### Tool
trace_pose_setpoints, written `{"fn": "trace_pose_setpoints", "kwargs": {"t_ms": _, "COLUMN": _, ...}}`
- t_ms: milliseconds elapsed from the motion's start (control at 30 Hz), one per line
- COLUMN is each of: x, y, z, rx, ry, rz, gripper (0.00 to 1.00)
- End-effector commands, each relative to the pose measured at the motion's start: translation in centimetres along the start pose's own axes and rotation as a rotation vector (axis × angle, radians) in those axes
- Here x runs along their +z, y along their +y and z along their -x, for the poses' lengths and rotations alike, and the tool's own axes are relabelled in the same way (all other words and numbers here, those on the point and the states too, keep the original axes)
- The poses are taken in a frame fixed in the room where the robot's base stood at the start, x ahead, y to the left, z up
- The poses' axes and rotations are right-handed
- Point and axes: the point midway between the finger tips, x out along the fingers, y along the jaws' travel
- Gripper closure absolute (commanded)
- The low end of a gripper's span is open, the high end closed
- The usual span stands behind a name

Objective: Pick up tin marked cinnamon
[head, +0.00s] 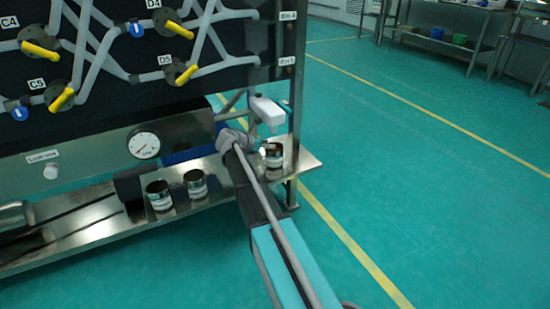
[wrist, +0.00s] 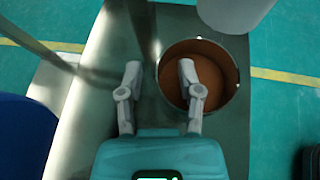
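In the head view, an open tin (head: 273,154) with a pale label stands upright near the right end of the metal shelf, beside the end of my arm. The wrist view shows this tin (wrist: 228,92) from above, with reddish-brown contents. My gripper (wrist: 158,70) is open and empty. Its left finger is outside the tin's left rim; its right finger overlaps the tin's opening. I cannot tell whether that finger is above or inside it. Two other tins (head: 159,196) (head: 195,184) stand further left on the shelf. All labels are too small to read.
The metal shelf (head: 80,232) runs below a panel with pipes, yellow-handled valves and a gauge (head: 144,145). A white part (head: 267,110) is above the right tin, and a pale round shape (wrist: 235,8) shows behind it in the wrist view. Green floor is free to the right.

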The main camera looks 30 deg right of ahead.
Motion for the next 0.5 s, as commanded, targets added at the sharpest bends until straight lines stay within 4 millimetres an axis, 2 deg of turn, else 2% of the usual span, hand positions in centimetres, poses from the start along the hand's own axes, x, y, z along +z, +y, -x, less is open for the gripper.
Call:
{"fn": "trace_pose_setpoints", "kwargs": {"t_ms": 33, "x": 0.00, "y": -0.01, "z": -0.01, "rx": 0.000, "ry": 0.000, "rz": 0.000, "gripper": 0.68}}
{"fn": "trace_pose_setpoints", "kwargs": {"t_ms": 200, "x": 0.01, "y": -0.01, "z": -0.01, "rx": 0.000, "ry": 0.000, "rz": 0.000, "gripper": 0.99}}
{"fn": "trace_pose_setpoints", "kwargs": {"t_ms": 500, "x": 0.02, "y": -0.03, "z": -0.03, "rx": -0.001, "ry": 0.000, "rz": 0.000, "gripper": 1.00}}
